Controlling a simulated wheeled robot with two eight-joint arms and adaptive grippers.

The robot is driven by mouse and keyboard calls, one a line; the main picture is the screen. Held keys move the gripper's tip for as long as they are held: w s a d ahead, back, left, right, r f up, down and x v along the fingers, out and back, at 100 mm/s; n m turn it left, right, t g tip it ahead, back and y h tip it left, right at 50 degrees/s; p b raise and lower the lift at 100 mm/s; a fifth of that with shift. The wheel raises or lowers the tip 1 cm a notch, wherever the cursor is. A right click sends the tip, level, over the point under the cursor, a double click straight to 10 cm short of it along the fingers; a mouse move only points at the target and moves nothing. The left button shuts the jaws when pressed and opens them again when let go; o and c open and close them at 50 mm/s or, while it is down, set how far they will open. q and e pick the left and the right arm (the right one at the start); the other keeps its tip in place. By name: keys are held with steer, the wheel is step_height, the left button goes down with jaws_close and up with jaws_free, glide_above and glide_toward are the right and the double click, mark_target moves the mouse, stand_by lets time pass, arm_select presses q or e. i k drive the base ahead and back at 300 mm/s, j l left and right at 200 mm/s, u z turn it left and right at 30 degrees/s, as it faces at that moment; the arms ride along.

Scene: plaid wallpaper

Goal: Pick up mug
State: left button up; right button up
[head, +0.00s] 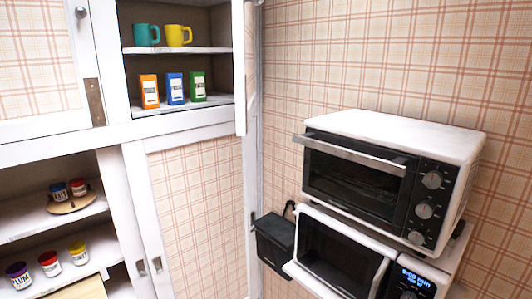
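Two mugs stand upright side by side on the upper shelf of the open wall cabinet in the head view. The teal mug (146,35) is on the left with its handle to the right. The yellow mug (176,35) is on the right, also with its handle to the right. Neither of my grippers shows in this view, and nothing touches the mugs.
Orange (149,91), blue (174,88) and green (197,86) boxes stand on the shelf below. A toaster oven (380,175) sits above a microwave (345,255) at right. Jars (49,263) fill lower-left shelves. A dark bin (274,241) hangs beside the microwave.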

mark_target(175, 35)
steer(key=l+u, duration=0.4)
steer(key=l, duration=0.35)
steer(key=k, duration=0.45)
steer(key=k+z, duration=0.15)
steer(key=z, duration=1.4)
steer(key=i+j+z, duration=0.15)
steer(key=j, duration=1.25)
steer(key=j+z, duration=0.15)
steer(key=j, duration=1.2)
steer(key=i, duration=0.05)
